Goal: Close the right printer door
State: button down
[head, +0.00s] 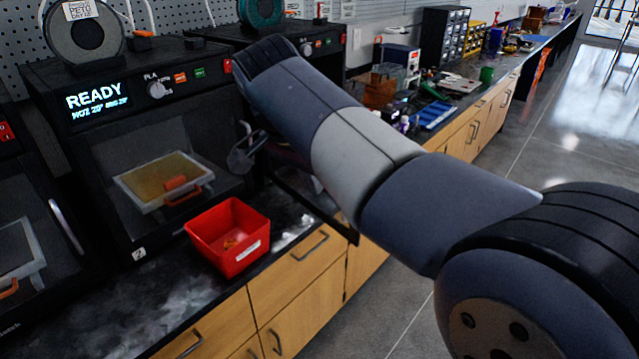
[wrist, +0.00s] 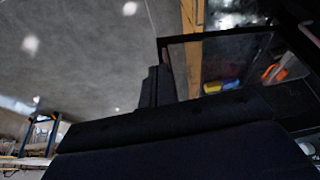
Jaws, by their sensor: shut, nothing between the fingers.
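The right printer (head: 318,42) stands at the back, its front mostly hidden behind my arm in the head view. A dark-framed glass door (head: 322,207) stands open below my arm, reaching out past the counter's front edge. In the wrist view, a dark door frame (wrist: 215,38) crosses the upper right, with its pane beyond. My gripper (wrist: 153,86) shows as a dark, narrow, shut shape beside the frame's left corner. I cannot tell whether it touches the door. My fingertips are hidden in the head view.
The middle printer (head: 115,75) reads READY. A red bin (head: 229,236) stands on the counter before it. Another printer is cut off at the left. Tools and small drawers (head: 445,35) fill the counter farther back. The grey floor (head: 560,130) on the right is clear.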

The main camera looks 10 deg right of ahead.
jog(key=w+d+f, duration=0.4)
jog(key=d+f, duration=0.1)
jog(key=f, duration=0.3)
jog(key=shift+w+d+f+b, duration=0.25)
jog(key=shift+d+f+b, duration=0.05)
jog(key=shift+d+b, duration=0.15)
